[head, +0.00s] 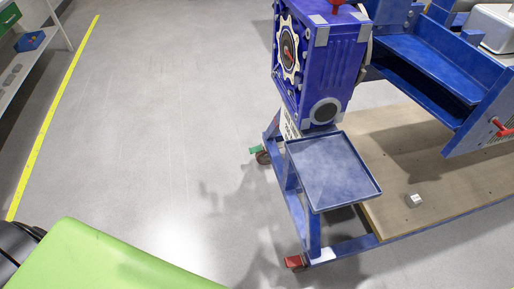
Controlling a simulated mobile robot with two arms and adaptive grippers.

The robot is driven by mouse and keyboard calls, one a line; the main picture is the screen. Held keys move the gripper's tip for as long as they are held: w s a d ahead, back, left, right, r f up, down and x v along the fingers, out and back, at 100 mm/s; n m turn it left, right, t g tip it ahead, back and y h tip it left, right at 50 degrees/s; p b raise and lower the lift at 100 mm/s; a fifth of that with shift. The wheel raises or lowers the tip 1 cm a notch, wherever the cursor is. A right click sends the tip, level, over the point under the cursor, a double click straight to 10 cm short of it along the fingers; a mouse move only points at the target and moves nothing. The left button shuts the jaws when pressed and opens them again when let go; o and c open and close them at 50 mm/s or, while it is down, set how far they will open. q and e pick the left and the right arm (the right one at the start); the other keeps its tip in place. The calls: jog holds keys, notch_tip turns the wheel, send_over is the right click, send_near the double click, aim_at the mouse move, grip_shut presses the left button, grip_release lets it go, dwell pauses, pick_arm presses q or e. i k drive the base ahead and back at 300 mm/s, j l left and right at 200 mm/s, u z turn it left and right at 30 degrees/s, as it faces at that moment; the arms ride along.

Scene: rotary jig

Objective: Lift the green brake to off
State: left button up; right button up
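The green brake (255,150) is a small green lever on the caster at the far left corner of the blue jig's wheeled frame (296,205). It sticks out to the left, just above the floor. It is too small to tell its exact tilt. Neither of my grippers shows in the head view, so nothing is seen near the brake.
A red brake (294,262) sits on the front caster. A blue tray (333,170) juts from the frame, below the gear housing (322,55). A small grey cube (413,200) lies on the wooden base board (440,170). The floor left of the jig is clear up to the yellow line (52,115) and shelf (30,50).

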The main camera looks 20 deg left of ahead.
aim_at(259, 148)
jog(key=z, duration=0.3)
jog(key=i+j+z, duration=0.1)
jog(key=j+z, duration=0.3)
jog(key=j, duration=0.5)
jog(key=j+z, duration=0.4)
jog(key=j, duration=0.45)
